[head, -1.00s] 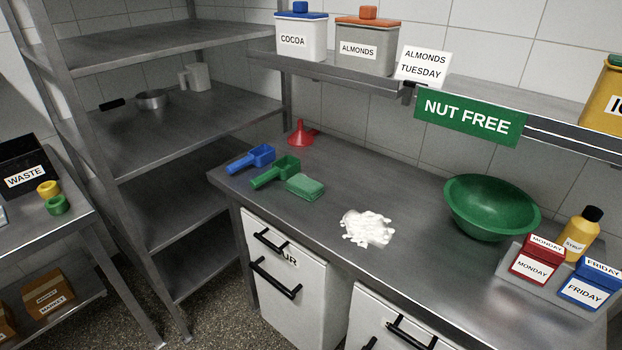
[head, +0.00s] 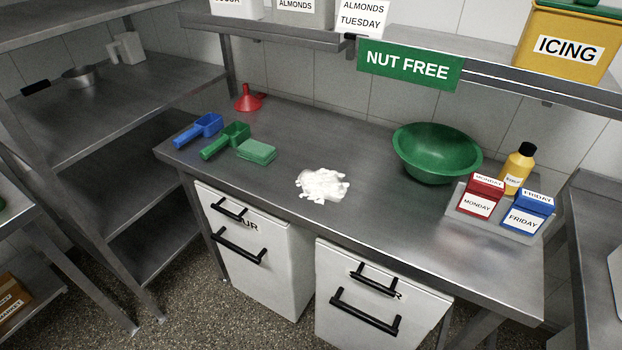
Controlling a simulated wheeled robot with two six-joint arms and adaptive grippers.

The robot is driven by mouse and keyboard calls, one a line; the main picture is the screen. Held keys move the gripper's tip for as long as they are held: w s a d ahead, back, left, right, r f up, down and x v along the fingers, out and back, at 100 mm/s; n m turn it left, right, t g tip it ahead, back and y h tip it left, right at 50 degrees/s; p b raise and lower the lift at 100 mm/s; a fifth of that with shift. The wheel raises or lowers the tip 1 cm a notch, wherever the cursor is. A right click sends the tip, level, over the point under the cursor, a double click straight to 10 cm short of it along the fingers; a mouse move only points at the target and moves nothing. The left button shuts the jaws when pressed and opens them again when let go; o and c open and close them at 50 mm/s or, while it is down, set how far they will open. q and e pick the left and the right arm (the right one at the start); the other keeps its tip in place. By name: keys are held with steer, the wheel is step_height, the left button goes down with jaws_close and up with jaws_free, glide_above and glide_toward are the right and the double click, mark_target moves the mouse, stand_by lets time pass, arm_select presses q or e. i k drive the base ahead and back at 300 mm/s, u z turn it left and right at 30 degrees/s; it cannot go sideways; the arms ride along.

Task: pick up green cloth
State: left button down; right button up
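The green cloth (head: 257,151) lies folded flat on the steel worktop (head: 385,212), toward its left end. It sits just right of a green scoop (head: 228,139) and close to it; I cannot tell if they touch. A blue scoop (head: 200,130) lies further left. Nothing covers the cloth. Neither of my grippers is in the head view.
A white powder pile (head: 323,185) lies right of the cloth. A green bowl (head: 437,153), a yellow bottle (head: 518,167) and a holder with red (head: 481,194) and blue (head: 528,210) boxes stand further right. A red funnel (head: 248,98) is behind. A shelf (head: 300,37) overhangs the back.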

mark_target(259, 153)
steer(key=z, duration=0.5)
steer(key=k, duration=1.1)
steer(key=u, duration=0.75)
steer(key=i, duration=1.45)
steer(key=z, duration=0.5)
